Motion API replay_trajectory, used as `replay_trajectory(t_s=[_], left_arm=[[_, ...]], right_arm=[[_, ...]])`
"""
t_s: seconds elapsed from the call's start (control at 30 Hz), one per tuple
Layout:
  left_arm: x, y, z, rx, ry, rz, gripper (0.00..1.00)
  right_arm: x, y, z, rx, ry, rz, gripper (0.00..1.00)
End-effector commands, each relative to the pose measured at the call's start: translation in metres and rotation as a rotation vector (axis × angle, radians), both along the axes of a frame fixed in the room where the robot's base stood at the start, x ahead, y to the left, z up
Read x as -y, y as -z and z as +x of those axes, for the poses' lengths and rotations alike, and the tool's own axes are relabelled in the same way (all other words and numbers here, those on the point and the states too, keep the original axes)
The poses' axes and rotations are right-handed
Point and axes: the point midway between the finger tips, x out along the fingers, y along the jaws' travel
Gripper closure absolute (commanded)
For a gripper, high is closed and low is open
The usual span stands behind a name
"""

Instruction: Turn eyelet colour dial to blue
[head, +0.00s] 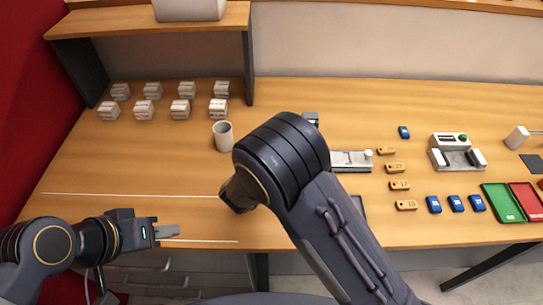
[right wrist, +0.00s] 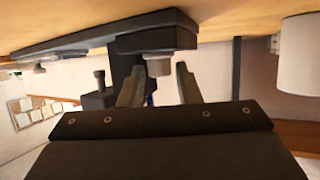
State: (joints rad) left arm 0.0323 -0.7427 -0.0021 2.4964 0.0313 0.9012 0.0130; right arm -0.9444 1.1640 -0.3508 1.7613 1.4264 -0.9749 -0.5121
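My right gripper (right wrist: 158,88) is open in the right wrist view, with its two fingers apart. A light grey round knob (right wrist: 158,66) on a dark device (right wrist: 70,42) shows between and beyond the fingertips. Contact cannot be told, and no colour marks are readable on it. In the head view my right arm covers most of this area; a small dark and grey part (head: 311,118) shows behind the arm. My left gripper (head: 166,231) is low at the left over the table's front edge, pointing right.
A white mug (head: 223,136) stands left of my right arm. Several white boxes (head: 144,109) stand at the back left. A grey fixture (head: 352,161), numbered tags (head: 399,185), blue pieces (head: 434,204), a green tray (head: 503,203) and a red tray (head: 526,201) lie right.

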Motion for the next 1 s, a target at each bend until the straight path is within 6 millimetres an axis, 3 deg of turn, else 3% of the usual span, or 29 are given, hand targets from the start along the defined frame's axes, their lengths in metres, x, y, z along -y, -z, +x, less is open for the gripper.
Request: replay_trajectory(t_s=[0.33, 0.7, 1.0], left_arm=[[0.0, 0.001, 0.0, 0.0, 0.0, 0.0, 0.64], [0.0, 0.009, 0.0, 0.0, 0.0, 0.0, 0.64], [0.0, 0.01, 0.0, 0.0, 0.0, 0.0, 0.64]], right_arm=[[-0.003, -0.002, -0.004, -0.001, -0.002, 0.001, 0.69], [-0.024, -0.024, -0.054, 0.001, -0.002, 0.002, 0.69], [-0.029, -0.03, -0.067, 0.0, 0.0, -0.001, 0.69]])
